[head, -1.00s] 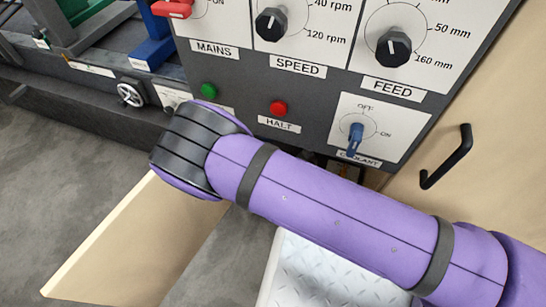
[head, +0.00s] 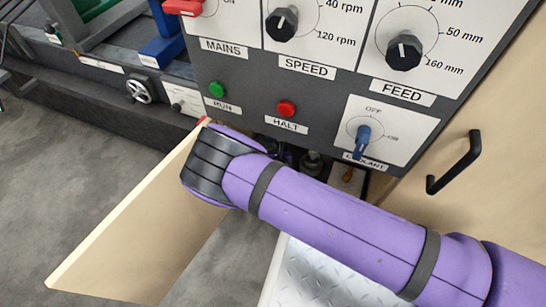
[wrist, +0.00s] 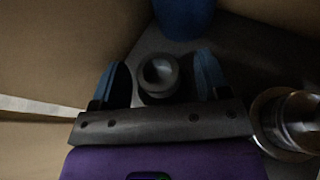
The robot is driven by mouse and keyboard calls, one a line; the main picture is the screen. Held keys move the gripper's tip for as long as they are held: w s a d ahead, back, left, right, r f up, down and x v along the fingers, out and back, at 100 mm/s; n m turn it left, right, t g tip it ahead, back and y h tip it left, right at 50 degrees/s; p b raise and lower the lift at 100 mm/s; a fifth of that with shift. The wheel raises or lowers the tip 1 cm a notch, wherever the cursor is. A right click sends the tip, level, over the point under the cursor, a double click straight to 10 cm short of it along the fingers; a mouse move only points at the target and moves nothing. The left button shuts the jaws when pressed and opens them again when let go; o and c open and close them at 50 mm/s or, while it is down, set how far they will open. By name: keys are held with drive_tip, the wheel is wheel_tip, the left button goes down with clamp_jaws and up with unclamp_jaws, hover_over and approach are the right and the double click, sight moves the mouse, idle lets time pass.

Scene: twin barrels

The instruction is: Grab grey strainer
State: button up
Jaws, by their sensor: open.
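In the wrist view a dark grey, round, hollow-topped piece (wrist: 158,76), which looks like the grey strainer, stands on a dark floor. My gripper (wrist: 162,62) is open, with one blue finger on each side of this piece. I see a gap on the right; on the left the finger is very close, and I cannot tell whether it touches. In the head view my purple arm reaches under the control panel (head: 330,128), and my gripper is hidden there.
A shiny metal cylindrical piece (wrist: 295,122) stands close to the right of my gripper. A blue rounded object (wrist: 185,14) is behind. Tan walls enclose the space. In the head view an open tan door (head: 140,220) hangs left of my arm.

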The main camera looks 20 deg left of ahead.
drive_tip(key=shift+w+a, duration=0.15)
drive_tip(key=shift+w, duration=0.05)
drive_tip(key=c, duration=1.2)
clamp_jaws()
